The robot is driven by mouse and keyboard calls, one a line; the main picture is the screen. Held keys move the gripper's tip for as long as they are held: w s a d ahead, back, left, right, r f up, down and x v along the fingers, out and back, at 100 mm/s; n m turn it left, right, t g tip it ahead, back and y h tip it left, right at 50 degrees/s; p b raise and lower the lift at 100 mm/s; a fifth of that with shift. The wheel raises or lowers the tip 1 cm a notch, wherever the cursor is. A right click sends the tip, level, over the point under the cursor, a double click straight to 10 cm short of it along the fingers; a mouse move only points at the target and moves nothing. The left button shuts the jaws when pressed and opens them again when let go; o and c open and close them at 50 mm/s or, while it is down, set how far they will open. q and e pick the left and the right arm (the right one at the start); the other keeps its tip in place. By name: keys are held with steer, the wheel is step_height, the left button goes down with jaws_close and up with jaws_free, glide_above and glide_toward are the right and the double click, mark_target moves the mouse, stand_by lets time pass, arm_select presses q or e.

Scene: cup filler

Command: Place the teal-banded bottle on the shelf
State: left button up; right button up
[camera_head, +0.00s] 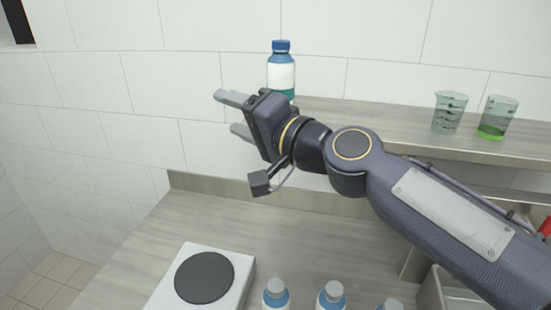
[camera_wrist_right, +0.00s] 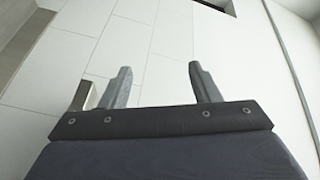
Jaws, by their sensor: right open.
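The teal-banded bottle (camera_head: 281,76), with a blue cap and a white body, stands upright at the left end of the shelf (camera_head: 375,120). My right gripper hides its foot in part. My right gripper (camera_head: 227,112) is open and empty, pointing left, in front of and to the left of the bottle. In the right wrist view the two fingers (camera_wrist_right: 161,78) stand apart with only white wall tiles between and beyond them, and the bottle does not show there. My left gripper is in neither view.
Two clear cups (camera_head: 449,112) (camera_head: 496,117), one with green at its bottom, stand on the right of the shelf. Below, a white unit with a dark round plate (camera_head: 204,278) sits on the counter (camera_head: 210,215). Several grey-capped bottles (camera_head: 275,294) show at the bottom edge.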

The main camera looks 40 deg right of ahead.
steer(key=s+a+f+n+g, duration=0.1)
steer(key=s+f+n+g, duration=0.2)
steer(key=f, duration=0.7)
steer(key=s+a+f+n+g, duration=0.2)
steer(key=s+f+g, duration=0.3)
steer(key=s+f, duration=0.3)
steer(key=s+a+f+n+g, duration=0.2)
steer(key=s+f+n+g, duration=0.2)
steer(key=f, duration=0.8)
steer(key=shift+s+f+n, duration=0.3)
steer(key=shift+s, duration=0.45)
